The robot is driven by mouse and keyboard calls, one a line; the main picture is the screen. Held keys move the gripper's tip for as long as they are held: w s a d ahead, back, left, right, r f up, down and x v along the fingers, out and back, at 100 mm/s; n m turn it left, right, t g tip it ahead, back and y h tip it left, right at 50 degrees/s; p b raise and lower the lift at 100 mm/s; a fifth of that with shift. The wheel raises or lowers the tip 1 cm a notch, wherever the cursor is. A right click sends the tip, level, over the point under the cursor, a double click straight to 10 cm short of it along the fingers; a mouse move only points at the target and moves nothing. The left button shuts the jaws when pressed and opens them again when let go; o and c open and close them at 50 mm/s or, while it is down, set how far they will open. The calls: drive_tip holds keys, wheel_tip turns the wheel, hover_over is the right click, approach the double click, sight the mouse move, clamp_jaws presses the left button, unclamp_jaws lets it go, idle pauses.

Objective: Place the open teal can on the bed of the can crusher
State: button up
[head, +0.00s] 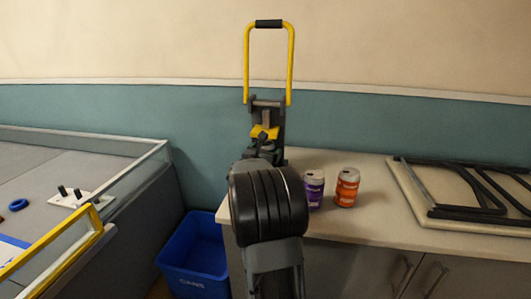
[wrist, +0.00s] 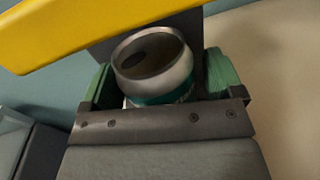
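The open teal can (wrist: 158,70) shows in the wrist view, between the two green fingers of my gripper (wrist: 160,85). Its bare metal rim and open top face up toward the camera, slightly tilted in the picture. Dark strips lie between can and fingers on both sides; I cannot tell whether the fingers press on it. The can's lower part is hidden by my gripper. The can crusher (head: 267,104) stands at the counter's left end, its yellow handle (head: 291,60) raised. My gripper reaches in at the crusher; its bed is hidden, so contact under the can cannot be seen.
A purple can (head: 314,189) and an orange can (head: 347,187) stand on the counter (head: 380,215), right of my arm. A framed panel with black bars (head: 465,190) lies farther right. A blue bin (head: 197,258) sits on the floor, left. A yellow crusher part (wrist: 80,25) crosses close above the can.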

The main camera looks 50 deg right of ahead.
drive_tip(key=shift+o, duration=0.2)
drive_tip(key=shift+r, duration=0.2)
drive_tip(key=p+v, duration=0.1)
drive_tip(key=v, duration=1.1)
drive_tip(key=shift+p, duration=0.4)
